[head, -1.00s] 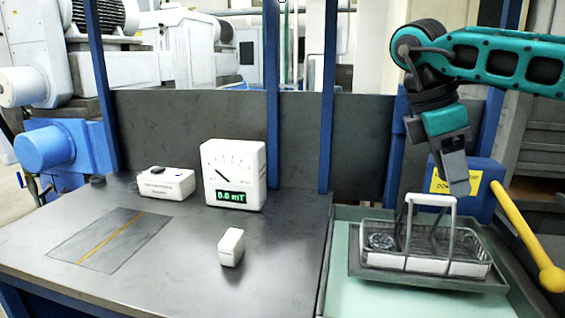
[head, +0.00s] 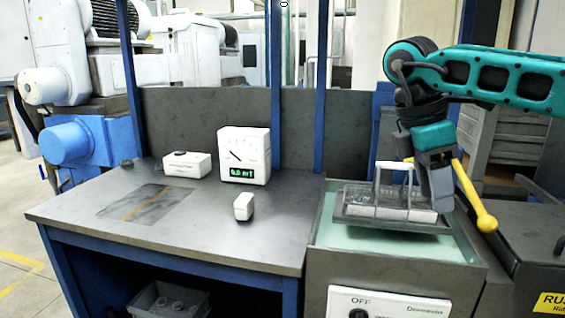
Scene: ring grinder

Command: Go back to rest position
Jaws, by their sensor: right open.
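My right arm comes in from the right, and its gripper (head: 441,200) points down by the right end of a grey wire basket with a tall handle (head: 379,180). The gripper is open and overlaps that end of the basket in the picture; I cannot tell whether they touch. My left gripper is not in view.
A dark worktable (head: 190,235) bears a meter with a green display (head: 245,157), a white box (head: 187,164) and a small white block (head: 243,206). A yellow lever (head: 470,192) stands just right of my right gripper. Open floor (head: 20,260) shows at left.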

